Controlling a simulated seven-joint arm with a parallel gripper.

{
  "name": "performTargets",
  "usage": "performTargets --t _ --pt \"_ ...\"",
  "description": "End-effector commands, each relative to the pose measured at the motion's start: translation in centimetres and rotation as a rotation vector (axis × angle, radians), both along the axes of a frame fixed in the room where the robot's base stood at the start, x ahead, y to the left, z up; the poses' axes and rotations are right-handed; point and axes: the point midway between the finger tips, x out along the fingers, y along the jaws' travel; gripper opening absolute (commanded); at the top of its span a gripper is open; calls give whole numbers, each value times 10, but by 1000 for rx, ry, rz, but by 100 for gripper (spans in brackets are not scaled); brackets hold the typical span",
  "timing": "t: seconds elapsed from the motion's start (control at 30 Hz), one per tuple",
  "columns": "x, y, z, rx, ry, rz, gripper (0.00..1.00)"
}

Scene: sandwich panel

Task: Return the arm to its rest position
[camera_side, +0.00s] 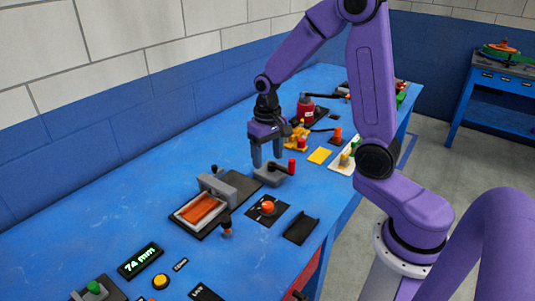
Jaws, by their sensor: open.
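My gripper (266,155) hangs pointing down from my purple arm, above the blue bench. Its two grey fingers are apart with nothing visible between them. The fingertips are close to a grey block with a red-knobbed lever (275,174); I cannot tell whether they touch it or hang behind it. My arm is bent, reaching out over the bench from its base at the right.
A grey fixture holding an orange-brown panel (203,209) lies left of the gripper. An orange ball on a dark plate (267,208) and a black tray (301,228) are nearer. A display reading 74 mm (141,260) is front left. A red container (305,107) stands behind.

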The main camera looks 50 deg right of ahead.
Motion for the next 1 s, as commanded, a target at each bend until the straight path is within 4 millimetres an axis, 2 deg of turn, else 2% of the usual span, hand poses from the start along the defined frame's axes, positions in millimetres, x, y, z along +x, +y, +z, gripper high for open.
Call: performTargets --t 0.27,0.47,0.7,1.0 --pt "-1 2 1 0 -1 11 64" --pt "-14 22 9 1 -6 142 64" --pt "-51 57 24 2 -12 404 64" --pt "-108 86 39 6 -19 728 64"
